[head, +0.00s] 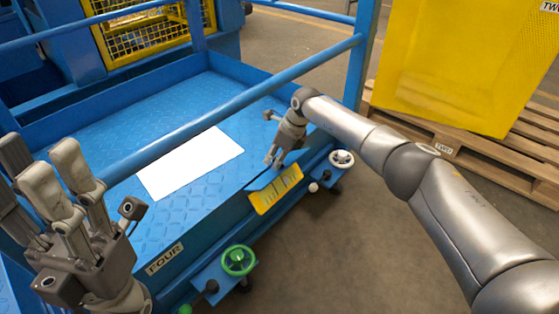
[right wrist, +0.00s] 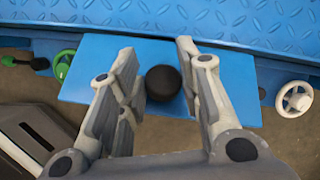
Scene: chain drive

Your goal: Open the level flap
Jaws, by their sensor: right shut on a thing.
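The level flap (head: 263,180) is a blue plate on the front side of the blue platform. It appears tilted up, with a yellow scale panel (head: 277,190) showing beside it. In the right wrist view the flap (right wrist: 90,65) lies across the fingers, with a round black knob (right wrist: 163,83) between them. My right gripper (head: 273,160) is at the flap and shut on this knob; it also shows in the right wrist view (right wrist: 160,70). The exact finger contact is hard to see. My left gripper (head: 45,160) is open and empty at the left, away from the flap.
A green handwheel (head: 238,260) and a white handwheel (head: 342,159) flank the flap. A blue rail (head: 235,105) crosses above the platform, which holds a white sheet (head: 190,163). A yellow panel (head: 450,65) and wooden pallets (head: 470,140) stand at right. The floor in front is clear.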

